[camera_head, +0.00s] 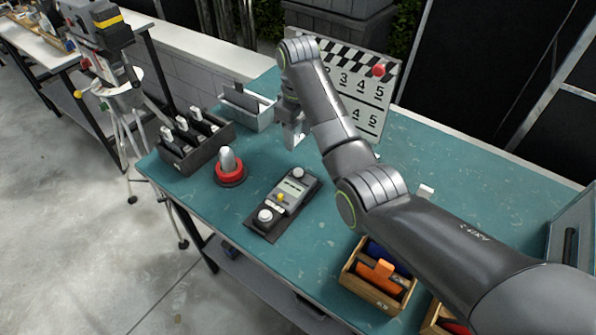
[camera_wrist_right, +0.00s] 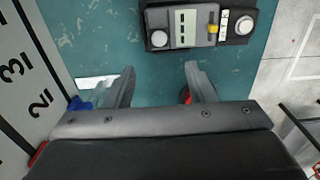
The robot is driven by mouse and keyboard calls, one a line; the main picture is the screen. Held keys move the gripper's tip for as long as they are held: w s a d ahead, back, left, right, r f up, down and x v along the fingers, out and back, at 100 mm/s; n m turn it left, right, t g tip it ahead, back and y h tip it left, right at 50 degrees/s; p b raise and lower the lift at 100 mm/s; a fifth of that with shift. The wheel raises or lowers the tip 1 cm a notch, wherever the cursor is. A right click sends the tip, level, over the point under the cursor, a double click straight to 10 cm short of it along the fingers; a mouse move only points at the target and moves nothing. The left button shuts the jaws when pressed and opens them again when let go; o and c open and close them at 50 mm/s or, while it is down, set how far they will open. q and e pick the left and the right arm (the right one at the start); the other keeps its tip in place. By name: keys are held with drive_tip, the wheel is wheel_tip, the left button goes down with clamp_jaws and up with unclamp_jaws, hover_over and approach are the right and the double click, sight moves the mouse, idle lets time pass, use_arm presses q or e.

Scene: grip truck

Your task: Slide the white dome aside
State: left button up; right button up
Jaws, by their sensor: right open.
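A dark handheld meter (camera_head: 283,203) with a small screen lies on the teal table. It has a round white dome (camera_head: 265,215) at its near end beside a yellow knob (camera_head: 281,198), and a second round whitish piece (camera_head: 298,172) at its far end. In the right wrist view the meter is at the top, with the dome near the yellow knob (camera_wrist_right: 243,25) at its right end. My right gripper (camera_wrist_right: 160,72) is open and empty, apart from the meter. In the head view it (camera_head: 293,135) hangs beyond the meter's far end. My left gripper is out of view.
A clapperboard (camera_head: 365,95) stands behind my right arm. A grey dome on a red ring (camera_head: 229,170), a dark slotted box (camera_head: 190,150) and a light grey tray (camera_head: 250,112) are at the left. A wooden box (camera_head: 370,297) stands at the front.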

drive_tip(key=p, duration=0.2)
hover_over(299, 169)
wheel_tip(299, 169, down, 6)
drive_tip(key=shift+s+a+r, duration=0.1)
wheel_tip(299, 169, down, 6)
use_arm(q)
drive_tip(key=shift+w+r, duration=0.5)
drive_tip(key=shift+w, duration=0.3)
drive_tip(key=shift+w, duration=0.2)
use_arm(e)
clamp_jaws()
